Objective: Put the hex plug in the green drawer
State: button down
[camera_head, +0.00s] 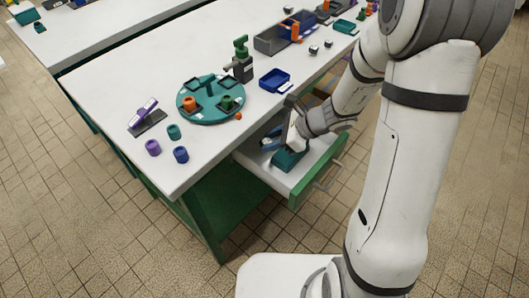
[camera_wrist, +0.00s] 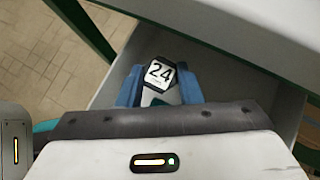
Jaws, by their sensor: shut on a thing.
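The green drawer (camera_head: 315,178) is pulled out from the workbench, with a green front, a handle and a pale interior. My gripper (camera_head: 270,142) is low over its open inside, at the bench side. In the wrist view, the blue fingers of my gripper (camera_wrist: 160,90) are shut on a dark piece with a white label reading 24, which appears to be the hex plug (camera_wrist: 160,73). The grey drawer floor lies beneath it; I cannot tell whether the plug touches it. In the head view the plug is too small and covered to make out.
A teal object (camera_head: 288,160) is beside my gripper in the drawer. On the white benchtop (camera_head: 120,80) are a round teal tray (camera_head: 205,117), a blue bin (camera_head: 275,78), a purple-topped stand (camera_head: 147,115) and several small coloured cylinders. Tiled floor lies in front.

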aim_at(265, 158)
jog(key=f+b, duration=0.1)
jog(key=f, duration=0.1)
jog(key=a+f+b, duration=0.1)
jog(key=f, duration=0.2)
jog(key=shift+a, duration=0.2)
jog(key=shift+w+a+r+h+p, duration=0.15)
jog(key=shift+w+r+h+p, duration=0.1)
jog(key=shift+r+h+p, duration=0.45)
jog(key=shift+s+g+h+p, duration=0.15)
jog(key=shift+g+h+p, duration=0.15)
jog(key=shift+h+p, duration=0.55)
jog(key=shift+f+p, duration=0.15)
jog(key=shift+p, duration=0.15)
jog(key=shift+f+b, duration=0.3)
jog(key=shift+f, duration=0.2)
jog(key=shift+f, duration=0.1)
jog(key=shift+f+b, duration=0.15)
jog(key=shift+b, duration=0.15)
jog(key=c, duration=1)
grip_release()
